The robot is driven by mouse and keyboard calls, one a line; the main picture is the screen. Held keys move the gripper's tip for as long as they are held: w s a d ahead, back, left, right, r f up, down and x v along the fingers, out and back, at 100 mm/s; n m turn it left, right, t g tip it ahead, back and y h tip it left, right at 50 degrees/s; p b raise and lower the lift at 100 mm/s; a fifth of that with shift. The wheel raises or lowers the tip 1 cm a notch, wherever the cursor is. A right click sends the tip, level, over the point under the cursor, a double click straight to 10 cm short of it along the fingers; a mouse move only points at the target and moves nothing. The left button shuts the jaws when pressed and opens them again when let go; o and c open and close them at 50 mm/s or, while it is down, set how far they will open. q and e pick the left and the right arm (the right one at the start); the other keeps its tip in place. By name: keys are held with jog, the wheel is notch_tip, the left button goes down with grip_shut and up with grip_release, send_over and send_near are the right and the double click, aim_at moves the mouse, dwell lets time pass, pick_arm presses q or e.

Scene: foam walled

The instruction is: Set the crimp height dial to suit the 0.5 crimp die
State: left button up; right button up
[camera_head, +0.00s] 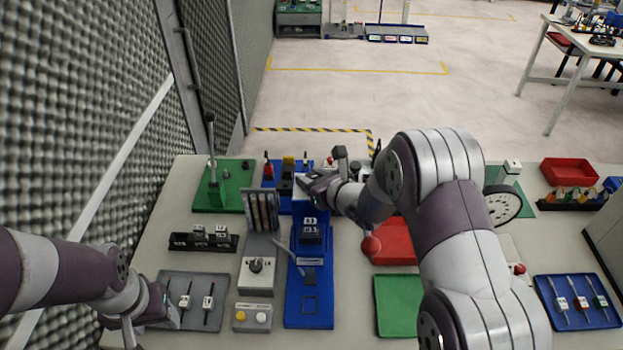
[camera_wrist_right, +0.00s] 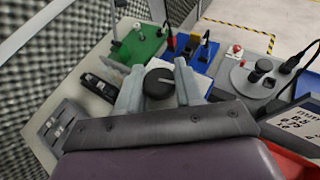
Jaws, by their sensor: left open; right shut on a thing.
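The blue crimp press (camera_head: 309,300) stands upright in the middle of the bench, with small white markings on its front that I cannot read for certain. My right gripper (camera_head: 306,183) is at the top of the press in the head view. In the right wrist view my right gripper (camera_wrist_right: 158,88) is shut on a round black dial (camera_wrist_right: 158,82) with a white pointer line. The fingers touch its two sides. The dial is hidden in the head view. My left gripper (camera_head: 152,312) is open and low at the left, beside a grey tray (camera_head: 172,279).
A grey unit with a knob (camera_head: 256,266) and a button box (camera_head: 253,317) stand left of the press. A black rack (camera_head: 203,242) and a green base with a lever (camera_head: 217,190) are farther left. Red (camera_head: 392,241) and green (camera_head: 399,305) trays lie right.

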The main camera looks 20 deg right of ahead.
jog(key=n+g+y+b, duration=0.1)
jog(key=n+y+b, duration=0.1)
jog(key=n+g+y+b, duration=0.2)
jog(key=n+y, duration=0.1)
jog(key=shift+w+d+f+n+y+b, duration=0.1)
jog(key=shift+d+n+y+b, duration=0.05)
jog(key=shift+n+y+b, duration=0.2)
jog(key=n+g+y+b, duration=0.1)
jog(key=n+g+b, duration=0.2)
jog(key=n+g+y+b, duration=0.2)
jog(key=n+g+b, duration=0.1)
jog(key=g, duration=0.1)
jog(key=shift+b, duration=0.3)
jog(key=n+g, duration=0.2)
jog(key=shift+r+n+g+b, duration=0.2)
jog(key=shift+n+g+b, duration=0.15)
jog(key=shift+g+b, duration=0.05)
jog(key=shift+r+n+g, duration=0.1)
jog(key=shift+n+g, duration=1)
jog(key=shift+g, duration=0.6)
jog(key=o, duration=1)
